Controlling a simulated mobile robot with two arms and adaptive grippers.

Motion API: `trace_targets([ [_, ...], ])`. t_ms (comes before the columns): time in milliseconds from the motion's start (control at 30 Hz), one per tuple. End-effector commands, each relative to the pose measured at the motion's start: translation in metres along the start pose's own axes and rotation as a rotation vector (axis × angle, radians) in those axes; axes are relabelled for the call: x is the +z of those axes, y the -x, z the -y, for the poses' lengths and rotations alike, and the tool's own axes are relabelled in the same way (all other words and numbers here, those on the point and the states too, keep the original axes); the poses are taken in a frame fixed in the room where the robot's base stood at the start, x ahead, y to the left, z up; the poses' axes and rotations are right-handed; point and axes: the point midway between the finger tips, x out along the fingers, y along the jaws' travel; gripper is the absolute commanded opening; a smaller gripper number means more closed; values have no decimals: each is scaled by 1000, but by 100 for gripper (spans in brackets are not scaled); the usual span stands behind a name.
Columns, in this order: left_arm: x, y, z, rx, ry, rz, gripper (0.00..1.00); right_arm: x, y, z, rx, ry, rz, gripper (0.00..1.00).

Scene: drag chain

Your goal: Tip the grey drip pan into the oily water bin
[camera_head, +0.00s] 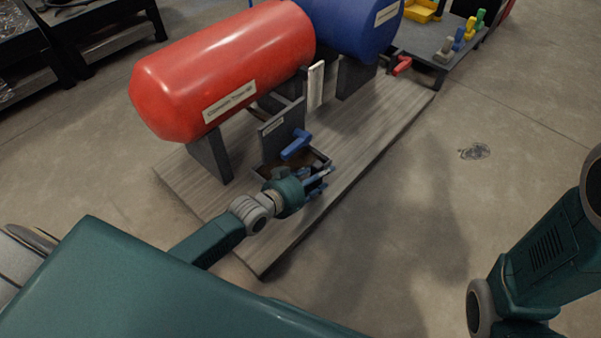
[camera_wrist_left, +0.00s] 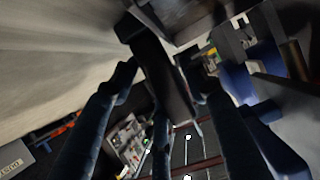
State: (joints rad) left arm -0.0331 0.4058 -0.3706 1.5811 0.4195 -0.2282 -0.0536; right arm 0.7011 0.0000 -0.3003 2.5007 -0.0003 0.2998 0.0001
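The drip pan (camera_head: 272,169), a dark open tray with a brownish inside, sits on the wooden base below a blue valve handle (camera_head: 297,144). My left gripper (camera_head: 322,176) is at the pan's near right side, partly covering it. In the left wrist view, the fingers (camera_wrist_left: 160,75) stand apart around a dark bar-like piece (camera_wrist_left: 165,85), perhaps part of the pan. I cannot tell whether they press on it. My right arm is at the lower right of the head view, its gripper out of frame. I cannot make out an oily water bin.
A red tank (camera_head: 220,70) and a blue tank (camera_head: 355,20) stand on supports above the wooden base (camera_head: 375,125). A table (camera_head: 425,45) with coloured handles stands behind.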

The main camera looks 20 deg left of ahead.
Motion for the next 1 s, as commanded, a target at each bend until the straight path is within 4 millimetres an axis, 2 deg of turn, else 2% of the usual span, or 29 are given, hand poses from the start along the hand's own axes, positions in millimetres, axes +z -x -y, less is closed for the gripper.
trace_targets([
  [33,0,0,0,0,0,0,29,0,0,0,0,0,0,0],
  [167,0,0,0,0,-1,0,4,0,0,0,0,0,0,0],
  [200,0,0,0,0,-1,0,0,0,0,0,0,0,0,0],
  [567,-6,2,0,-1,-3,-5,0,1,-4,-1,0,0,0,0],
  [867,-32,12,1,-1,-4,-6,0,9,-30,-6,-1,0,-5,0],
  [967,-44,17,1,-1,-3,-5,0,25,-27,-11,13,-3,35,0],
  [1000,-33,26,1,-1,-3,1,0,31,-21,-12,18,-5,53,0],
])
